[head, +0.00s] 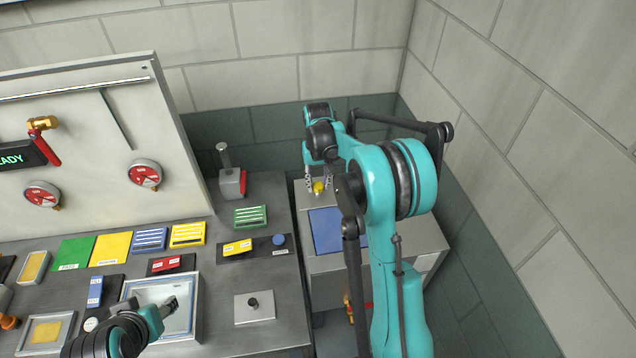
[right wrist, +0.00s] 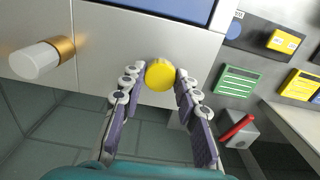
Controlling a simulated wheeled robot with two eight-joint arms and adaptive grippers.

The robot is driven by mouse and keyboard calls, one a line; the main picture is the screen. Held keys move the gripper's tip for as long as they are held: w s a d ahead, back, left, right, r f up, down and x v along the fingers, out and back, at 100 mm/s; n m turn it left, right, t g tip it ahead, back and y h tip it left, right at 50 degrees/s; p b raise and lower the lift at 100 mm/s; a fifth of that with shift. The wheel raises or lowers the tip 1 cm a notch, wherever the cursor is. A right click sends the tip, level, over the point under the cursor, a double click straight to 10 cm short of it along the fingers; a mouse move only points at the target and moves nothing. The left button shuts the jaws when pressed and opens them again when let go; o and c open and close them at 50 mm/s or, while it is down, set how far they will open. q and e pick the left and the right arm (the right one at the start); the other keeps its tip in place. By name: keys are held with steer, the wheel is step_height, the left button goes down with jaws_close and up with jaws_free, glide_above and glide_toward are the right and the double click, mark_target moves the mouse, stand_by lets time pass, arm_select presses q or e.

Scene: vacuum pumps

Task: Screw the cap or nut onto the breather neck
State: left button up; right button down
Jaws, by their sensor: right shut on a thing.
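The yellow cap (head: 319,187) is between the fingertips of my right gripper (head: 318,182), over the back of the grey cabinet top. In the right wrist view the cap (right wrist: 160,74) shows as a round yellow disc, with the right gripper's fingertips (right wrist: 158,80) shut on it from both sides. I cannot tell the breather neck for certain; anything directly under the cap is hidden. My left gripper (head: 170,306) is over the light-framed tray (head: 196,325) on the bench; its jaw opening is unclear.
A blue mat (head: 325,232) lies on the cabinet top (head: 413,232). A white cylinder with a brass collar (right wrist: 40,60) stands at the left in the wrist view. The bench at left holds a red-and-grey block (head: 232,182), coloured trays and a grey plate (head: 254,307). A wall stands close at right.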

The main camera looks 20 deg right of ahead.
steer(key=shift+f+b, duration=0.55)
steer(key=shift+f, duration=0.1)
stand_by(0.3)
steer(key=shift+m, duration=0.8)
steer(key=m+b, duration=0.1)
steer(key=m, duration=0.6)
steer(key=shift+b, duration=0.3)
steer(key=m+b, duration=0.1)
steer(key=m, duration=1.1)
steer(key=shift+m+b, duration=0.3)
steer(key=shift+m, duration=0.1)
steer(key=m, duration=0.6)
steer(key=c, duration=1)
jaws_free()
steer(key=shift+c, duration=0.2)
